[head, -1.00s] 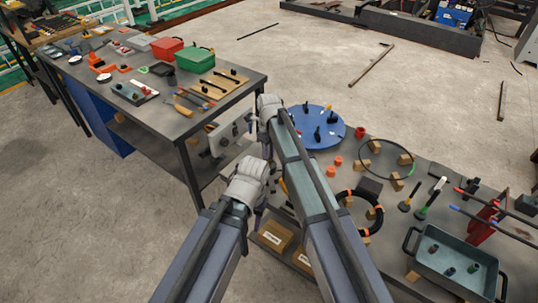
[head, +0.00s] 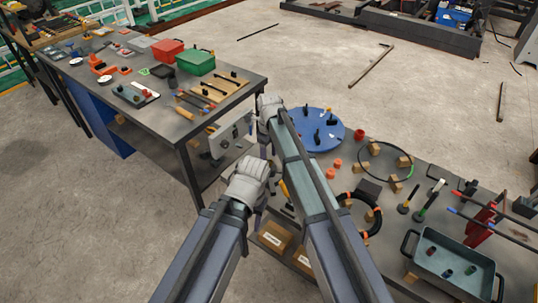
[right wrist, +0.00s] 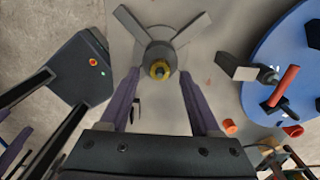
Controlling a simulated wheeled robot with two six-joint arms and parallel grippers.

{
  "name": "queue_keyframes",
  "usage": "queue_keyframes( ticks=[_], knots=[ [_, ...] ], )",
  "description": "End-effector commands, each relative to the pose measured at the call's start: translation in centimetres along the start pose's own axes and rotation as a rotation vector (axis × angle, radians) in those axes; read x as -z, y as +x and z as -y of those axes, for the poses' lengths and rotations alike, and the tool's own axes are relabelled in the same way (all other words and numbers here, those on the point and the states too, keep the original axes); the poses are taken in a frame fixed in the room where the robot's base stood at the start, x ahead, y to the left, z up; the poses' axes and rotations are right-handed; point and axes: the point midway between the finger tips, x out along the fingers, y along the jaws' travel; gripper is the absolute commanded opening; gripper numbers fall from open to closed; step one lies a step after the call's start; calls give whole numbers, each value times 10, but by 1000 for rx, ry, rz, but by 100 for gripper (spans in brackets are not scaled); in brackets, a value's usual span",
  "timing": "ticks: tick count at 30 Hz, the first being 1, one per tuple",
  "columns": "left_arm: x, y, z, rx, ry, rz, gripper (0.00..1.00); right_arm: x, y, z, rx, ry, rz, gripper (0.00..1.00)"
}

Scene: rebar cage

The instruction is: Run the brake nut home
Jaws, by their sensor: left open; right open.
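My right gripper (right wrist: 158,84) is open, with one purple finger on each side below the hub. I cannot tell whether the fingers touch it. In the head view, my right gripper (head: 255,119) is mostly hidden behind its own wrist, beside a grey upright panel (head: 228,137). My left gripper (head: 263,194) is open and lower, nearer to me, and partly hidden by its wrist.
A blue round turntable (head: 318,143) with dark parts stands right of my right gripper. Behind the panel is a grey bench (head: 215,119) with red and green boxes. At the right are a black-and-orange ring (head: 372,226), a teal tray (head: 455,287) and a red stand (head: 482,222).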

Motion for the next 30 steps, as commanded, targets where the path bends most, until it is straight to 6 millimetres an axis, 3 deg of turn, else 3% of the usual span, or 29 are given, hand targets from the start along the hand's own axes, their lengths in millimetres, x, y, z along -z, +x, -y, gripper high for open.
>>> queue_keyframes(
  ticks=[1, 12, 30],
  knots=[
    [-1, -12, 1, 0, 0, 0, 50, 0, -12, 0, 0, 0, 0, 64],
    [-3, -58, 6, 0, 1, 0, 50, 0, -59, 0, 0, 0, 0, 64],
    [-4, -62, 6, 0, 1, 0, 50, 0, -62, 0, -1, 0, 0, 64]
  ],
)
